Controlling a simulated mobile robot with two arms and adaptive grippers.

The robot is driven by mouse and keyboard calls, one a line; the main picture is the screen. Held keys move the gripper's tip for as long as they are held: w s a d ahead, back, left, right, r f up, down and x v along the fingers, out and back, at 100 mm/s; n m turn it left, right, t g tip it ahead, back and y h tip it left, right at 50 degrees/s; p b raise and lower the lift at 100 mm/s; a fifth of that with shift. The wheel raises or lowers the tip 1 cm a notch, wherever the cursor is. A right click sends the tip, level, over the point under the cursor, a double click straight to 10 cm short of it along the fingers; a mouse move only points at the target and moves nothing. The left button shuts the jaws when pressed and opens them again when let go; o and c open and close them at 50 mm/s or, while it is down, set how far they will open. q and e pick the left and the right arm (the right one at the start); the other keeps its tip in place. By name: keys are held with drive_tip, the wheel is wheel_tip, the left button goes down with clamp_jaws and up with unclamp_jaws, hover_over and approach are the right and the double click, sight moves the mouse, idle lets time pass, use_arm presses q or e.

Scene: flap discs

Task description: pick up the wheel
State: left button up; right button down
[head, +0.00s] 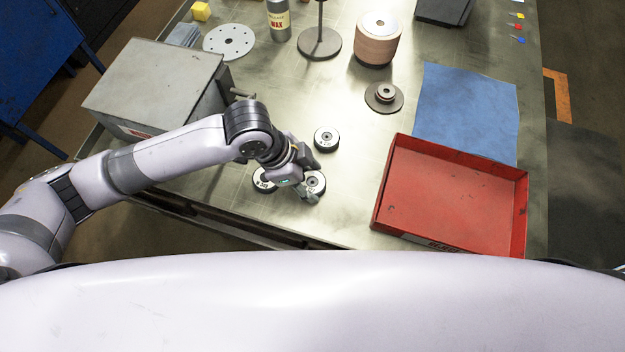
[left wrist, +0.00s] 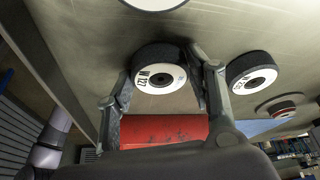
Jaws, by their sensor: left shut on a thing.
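Three small black wheels with white labelled faces are in the head view. One wheel (head: 316,181) is at my left gripper (head: 307,190), partly covered by it. In the left wrist view, this wheel (left wrist: 160,78) sits between the two fingers of my left gripper (left wrist: 161,70), which is shut on it. I cannot tell whether it is clear of the table. A second wheel (head: 263,181) lies just left of the gripper, partly hidden by the arm. A third wheel (head: 326,138) lies farther back. My right gripper is not in view.
A red tray (head: 378,209) stands to the right, with a blue cloth (head: 465,105) behind it. A grey metal box (head: 150,80) is at the left. A flanged disc (head: 384,103), a stack of discs (head: 378,45) and a stand (head: 319,43) are farther back.

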sight(308, 182)
use_arm(q)
drive_tip(key=shift+c, duration=0.2)
wheel_tip(308, 182, up, 20)
idle(0.5)
drive_tip(key=o, duration=0.7)
drive_tip(key=shift+c, duration=0.2)
drive_tip(key=c, duration=0.6)
